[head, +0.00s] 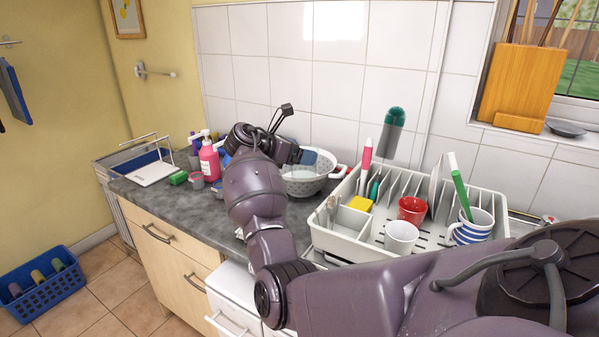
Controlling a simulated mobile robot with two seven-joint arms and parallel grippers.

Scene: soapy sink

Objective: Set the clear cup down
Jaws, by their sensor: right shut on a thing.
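My right arm crosses the view from the lower right, and its gripper (291,154) is over the worktop at the middle, largely hidden behind its own wrist. It is shut on what looks like the clear cup (301,174), a faint see-through shape just below it. The cup shows in front of the grey colander (318,184), and its edges and base are hard to make out. I cannot tell whether it touches the worktop or the colander. My left gripper is not in view.
A white dish rack (325,240) on the right holds a red cup (412,209), a white cup (401,236) and a striped mug (472,228). A pink soap bottle (209,160) and a green sponge (178,178) stand left. The grey worktop (205,208) has bare room at its front left.

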